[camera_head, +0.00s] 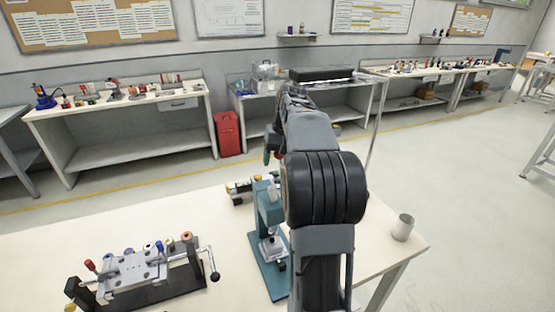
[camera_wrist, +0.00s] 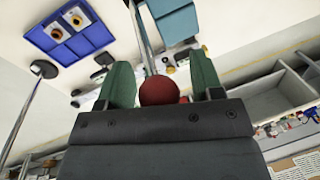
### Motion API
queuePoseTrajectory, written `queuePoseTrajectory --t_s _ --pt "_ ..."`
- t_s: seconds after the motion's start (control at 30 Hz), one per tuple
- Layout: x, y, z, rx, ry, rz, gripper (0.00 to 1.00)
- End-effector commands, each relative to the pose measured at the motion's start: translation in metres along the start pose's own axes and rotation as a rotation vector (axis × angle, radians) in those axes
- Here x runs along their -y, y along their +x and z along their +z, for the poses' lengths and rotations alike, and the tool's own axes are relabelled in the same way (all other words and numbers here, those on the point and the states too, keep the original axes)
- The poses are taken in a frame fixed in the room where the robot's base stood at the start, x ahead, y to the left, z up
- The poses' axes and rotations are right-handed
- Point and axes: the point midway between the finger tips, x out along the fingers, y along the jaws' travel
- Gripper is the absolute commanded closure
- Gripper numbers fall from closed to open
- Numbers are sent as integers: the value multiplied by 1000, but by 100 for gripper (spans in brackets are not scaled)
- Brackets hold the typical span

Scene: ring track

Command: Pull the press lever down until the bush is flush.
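The teal bench press (camera_head: 268,262) stands on the near table, partly hidden behind my arm. In the wrist view part of its teal body (camera_wrist: 176,20) shows at the top. Its lever is a thin metal rod (camera_wrist: 146,40) ending in a dark red ball knob (camera_wrist: 160,90). My gripper (camera_wrist: 160,62) has its two green fingers apart, one on each side of the knob. Narrow gaps show beside the knob, so it does not look clamped. In the head view the gripper is mostly hidden by my arm. I cannot make out the bush or whether it is flush.
A fixture with coloured knobs and a crank (camera_head: 135,275) stands at the table's left. A blue tray (camera_wrist: 92,38) and a black round base with a pole (camera_wrist: 43,68) show in the wrist view. Workbenches line the wall.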

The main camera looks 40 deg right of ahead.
Motion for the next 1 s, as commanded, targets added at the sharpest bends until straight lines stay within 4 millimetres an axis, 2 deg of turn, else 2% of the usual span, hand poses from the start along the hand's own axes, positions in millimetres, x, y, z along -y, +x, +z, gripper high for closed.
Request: queuePoseTrajectory --t_s 0.07,0.63,0.87,1.0 --pt "0 0 0 0 0 0 46" --pt "0 0 0 0 0 0 100" --pt "-1 0 2 -10 1 -3 100" --pt "-10 0 6 -55 10 -11 100"
